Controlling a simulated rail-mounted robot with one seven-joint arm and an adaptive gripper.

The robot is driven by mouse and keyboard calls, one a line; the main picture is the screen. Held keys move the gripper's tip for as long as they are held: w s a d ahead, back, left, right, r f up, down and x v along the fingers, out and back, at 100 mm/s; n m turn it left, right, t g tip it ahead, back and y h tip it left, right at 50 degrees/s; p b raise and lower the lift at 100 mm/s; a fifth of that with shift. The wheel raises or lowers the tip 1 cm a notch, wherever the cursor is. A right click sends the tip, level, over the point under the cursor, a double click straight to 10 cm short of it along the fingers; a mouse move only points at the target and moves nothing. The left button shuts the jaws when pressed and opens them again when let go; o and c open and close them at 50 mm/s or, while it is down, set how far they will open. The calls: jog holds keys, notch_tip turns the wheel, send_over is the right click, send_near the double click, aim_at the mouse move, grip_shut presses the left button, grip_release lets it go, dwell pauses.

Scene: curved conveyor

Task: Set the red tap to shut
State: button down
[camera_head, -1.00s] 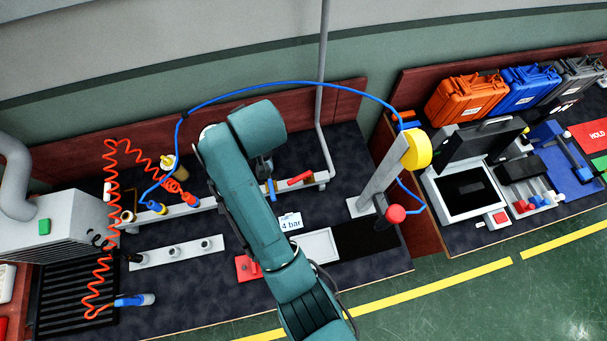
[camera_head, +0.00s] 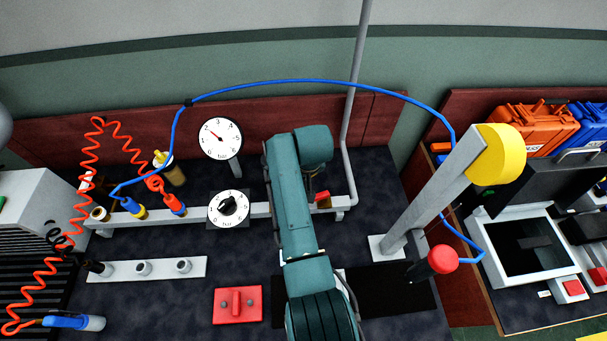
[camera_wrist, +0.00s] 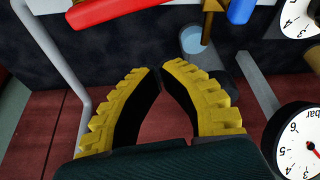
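The red tap's handle (camera_head: 322,196) shows just right of my arm, on the grey rail (camera_head: 262,210), partly hidden by the arm. In the wrist view the red handle (camera_wrist: 110,9) lies across the top left, cut off by the frame edge, and looks roughly along the rail. A blue handle (camera_wrist: 242,9) is to its right. My gripper (camera_wrist: 161,69) has yellow fingers with black pads. Its tips meet or nearly meet, with nothing between them. It is apart from the red handle in that picture. In the head view my arm hides the gripper.
Two round gauges or dials (camera_head: 220,138) (camera_head: 228,208) stand left of my arm. A grey vertical pipe (camera_head: 352,110) and a slanted post with a yellow head (camera_head: 495,155) are to the right. A blue hose (camera_head: 300,82) arches behind. A red block (camera_head: 237,304) lies in front.

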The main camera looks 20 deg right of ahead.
jog(key=shift+s+a+f, duration=0.15)
jog(key=shift+s+f, duration=1.3)
jog(key=shift+f, duration=0.1)
jog(key=shift+s+r+p, duration=0.1)
jog(key=shift+p, duration=0.3)
